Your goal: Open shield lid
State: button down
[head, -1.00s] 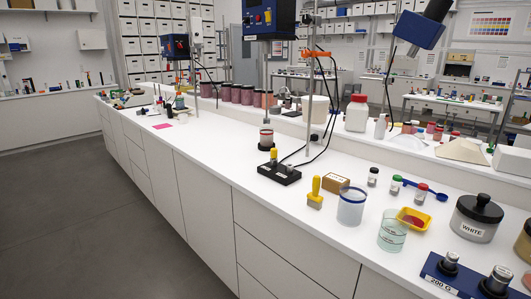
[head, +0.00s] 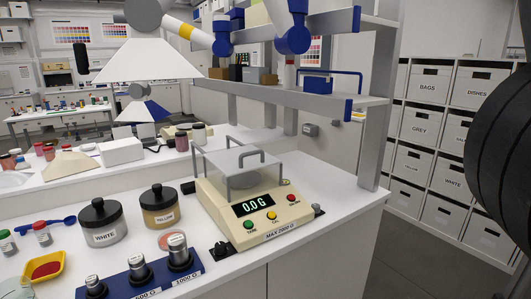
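The cream balance (head: 254,212) stands near the right end of the white counter, its display showing 0.0 G. A clear shield with grey edges stands on top of it around the round weighing pan. The shield lid (head: 222,160) is a flat, see-through panel with a grey arched handle (head: 251,152). It appears to lie flat over the shield, closed. My gripper is not in view.
A blue rack of metal weights (head: 140,280) stands in front left of the balance. Lidded jars marked white (head: 103,225) and yellow (head: 160,208) stand to its left. A shelf post (head: 377,120) rises behind the counter's right end. An extraction hood (head: 140,62) hangs at the upper left.

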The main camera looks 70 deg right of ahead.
aim_at(241, 152)
jog(key=z, duration=1.3)
